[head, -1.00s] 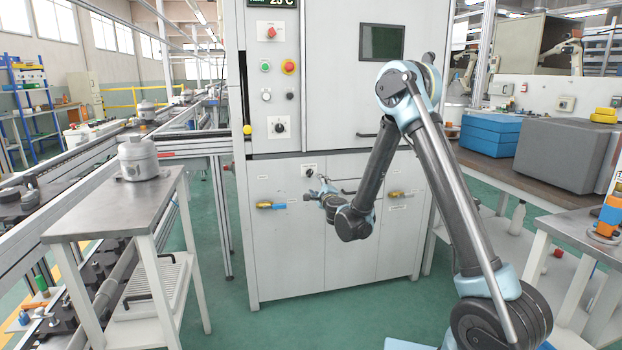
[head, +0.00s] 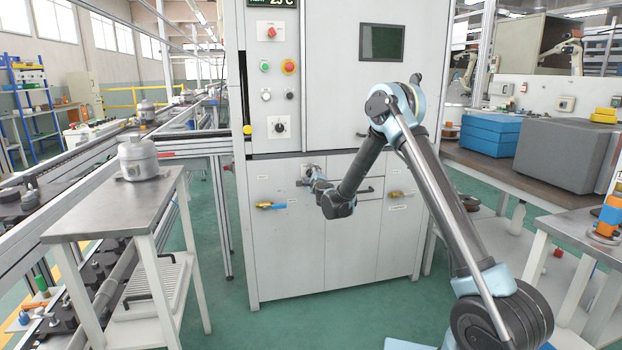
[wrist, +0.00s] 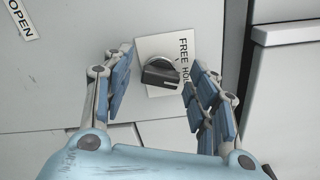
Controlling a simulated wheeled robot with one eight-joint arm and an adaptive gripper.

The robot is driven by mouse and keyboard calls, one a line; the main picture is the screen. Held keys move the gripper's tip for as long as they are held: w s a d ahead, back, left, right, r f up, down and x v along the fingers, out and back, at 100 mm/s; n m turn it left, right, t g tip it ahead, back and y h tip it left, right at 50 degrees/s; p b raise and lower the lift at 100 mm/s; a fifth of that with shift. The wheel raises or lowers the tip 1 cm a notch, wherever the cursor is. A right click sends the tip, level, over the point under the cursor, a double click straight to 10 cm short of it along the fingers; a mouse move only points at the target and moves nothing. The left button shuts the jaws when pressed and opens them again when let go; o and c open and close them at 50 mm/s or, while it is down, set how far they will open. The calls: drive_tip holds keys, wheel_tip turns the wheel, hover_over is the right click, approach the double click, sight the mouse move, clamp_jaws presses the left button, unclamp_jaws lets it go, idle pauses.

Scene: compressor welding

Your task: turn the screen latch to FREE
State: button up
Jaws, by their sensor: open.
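The screen latch (wrist: 160,73) is a dark knob on a pale plate (wrist: 152,46) on the grey cabinet front. The plate reads FREE and a partly hidden word starting HOL. In the wrist view my gripper (wrist: 155,82) is open, with one blue-padded finger on each side of the knob. The right finger is close to the knob; I cannot tell whether it touches. In the head view my gripper (head: 308,178) is at the lower cabinet panel, and it partly hides the latch there.
A dark drawer handle (head: 366,190) is close to my arm. A steel table (head: 105,205) stands at left and a workbench (head: 500,168) at right.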

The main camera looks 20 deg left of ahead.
drive_tip(key=shift+w, duration=0.1)
drive_tip(key=c, duration=1.1)
drive_tip(key=shift+o, duration=0.2)
drive_tip(key=shift+n, duration=0.3)
drive_tip(key=n, duration=0.3)
drive_tip(key=shift+a+n, duration=0.1)
drive_tip(key=shift+n, duration=0.2)
drive_tip(key=shift+f+n, duration=0.15)
drive_tip(key=shift+n, duration=2.15)
